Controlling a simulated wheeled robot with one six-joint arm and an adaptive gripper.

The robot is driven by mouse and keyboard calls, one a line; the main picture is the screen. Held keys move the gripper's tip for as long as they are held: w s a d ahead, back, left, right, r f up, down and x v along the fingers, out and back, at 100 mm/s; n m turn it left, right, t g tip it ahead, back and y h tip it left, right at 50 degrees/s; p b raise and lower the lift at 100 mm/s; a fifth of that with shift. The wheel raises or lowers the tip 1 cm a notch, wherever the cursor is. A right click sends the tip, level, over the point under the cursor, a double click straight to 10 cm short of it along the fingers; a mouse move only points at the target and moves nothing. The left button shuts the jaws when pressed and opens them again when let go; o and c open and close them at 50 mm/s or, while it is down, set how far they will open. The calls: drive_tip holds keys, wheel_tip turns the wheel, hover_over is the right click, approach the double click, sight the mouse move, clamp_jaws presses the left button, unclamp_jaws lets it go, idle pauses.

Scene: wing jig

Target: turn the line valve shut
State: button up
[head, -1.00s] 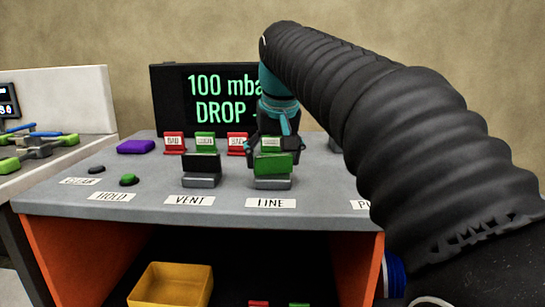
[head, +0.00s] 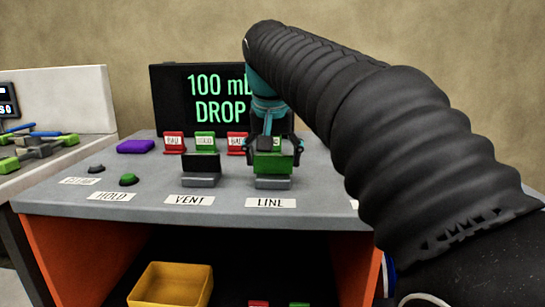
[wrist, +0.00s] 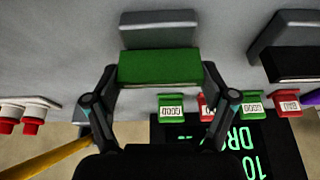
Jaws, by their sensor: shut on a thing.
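The line valve has a green handle (head: 273,163) on a grey base (head: 272,183), behind the LINE label (head: 270,203). My gripper (head: 275,150) reaches it from behind and above, one finger at each side end. In the wrist view my gripper (wrist: 159,72) is shut on the green handle (wrist: 160,67), its fingers against the two short ends. The grey valve base (wrist: 158,28) shows beyond the handle. The handle stands up from its base and looks in line with it.
The vent valve's black handle (head: 201,163) stands just left. Small red and green tags (head: 205,142) stand behind, before a dark screen (head: 170,100) with green text. A purple block (head: 136,146) and two buttons lie left. A yellow bin (head: 170,285) sits below.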

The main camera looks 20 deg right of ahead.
drive_tip(key=o, duration=1)
drive_tip(key=v, duration=1.2)
drive_tip(key=shift+a, duration=0.1)
